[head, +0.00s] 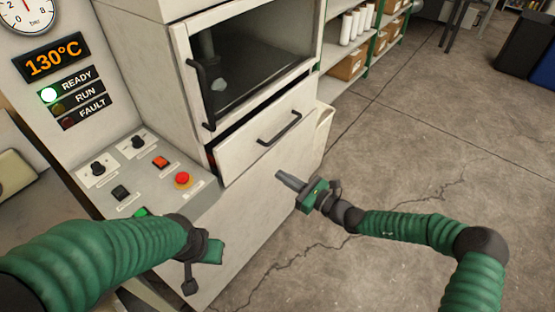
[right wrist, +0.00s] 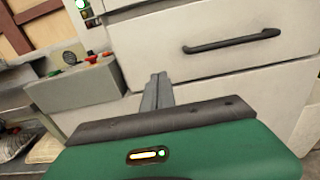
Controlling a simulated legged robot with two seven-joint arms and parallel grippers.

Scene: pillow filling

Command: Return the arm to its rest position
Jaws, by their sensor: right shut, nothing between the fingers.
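My right gripper (head: 280,174) reaches in from the right in the head view. Its fingers are shut together and empty, in front of the machine's lower panel and below the drawer handle (head: 280,128). In the right wrist view the shut fingers (right wrist: 157,92) point toward the white machine front, with the handle (right wrist: 232,41) above and to the right. My left gripper (head: 205,250) is at the lower left, in front of the control box. Its fingers cannot be made out clearly.
The white drawer (head: 240,145) stands slightly out, with a dark gap along its top. A windowed door (head: 250,65) is above it. The control box (head: 205,188) has a red button (head: 182,178). Shelves (head: 335,52) stand behind. The concrete floor (head: 440,150) at right is clear.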

